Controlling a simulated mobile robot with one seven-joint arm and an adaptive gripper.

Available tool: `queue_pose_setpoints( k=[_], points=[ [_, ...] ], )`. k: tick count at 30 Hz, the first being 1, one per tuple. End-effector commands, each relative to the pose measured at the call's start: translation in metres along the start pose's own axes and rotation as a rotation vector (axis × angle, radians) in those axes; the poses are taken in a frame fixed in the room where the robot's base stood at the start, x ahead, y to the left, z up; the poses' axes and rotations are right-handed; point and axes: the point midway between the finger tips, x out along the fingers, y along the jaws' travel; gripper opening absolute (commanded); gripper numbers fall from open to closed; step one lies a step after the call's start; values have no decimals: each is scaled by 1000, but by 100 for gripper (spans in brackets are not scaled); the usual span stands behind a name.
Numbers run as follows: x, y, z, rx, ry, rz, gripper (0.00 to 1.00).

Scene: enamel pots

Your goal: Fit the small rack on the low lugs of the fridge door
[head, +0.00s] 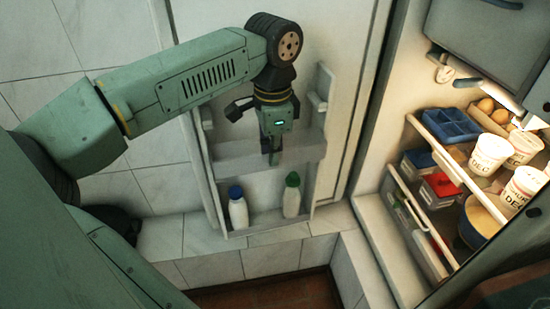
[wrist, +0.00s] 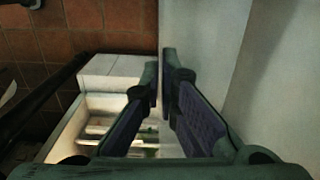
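The small rack (head: 240,160) is a pale grey bin across the middle of the open fridge door (head: 335,60). My gripper (head: 273,155) points down at its front wall, a little right of its middle. In the wrist view my gripper's fingertips (wrist: 161,68) nearly meet, one on each side of what looks like that thin wall. The pale surface (wrist: 205,50) on the right there seems to be the rack's inside. Pale lugs show on the door's right side wall (head: 319,102) and left side wall (head: 207,117). I cannot make out the low lugs or whether the rack touches them.
A white bottle with a blue cap (head: 238,211) and one with a green cap (head: 291,199) stand in the door's bottom bin, below the rack. The lit fridge interior on the right holds tubs (head: 488,155), a blue tray (head: 451,125) and other food. A tiled wall is at left.

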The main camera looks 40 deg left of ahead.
Motion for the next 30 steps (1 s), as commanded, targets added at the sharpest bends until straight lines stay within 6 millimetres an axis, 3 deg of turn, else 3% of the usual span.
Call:
queue_pose_setpoints(
  k=[22,30],
  points=[
    [0,-45,0,-1,0,-1,0],
    [20,-45,0,-1,-1,0,0]
  ],
)
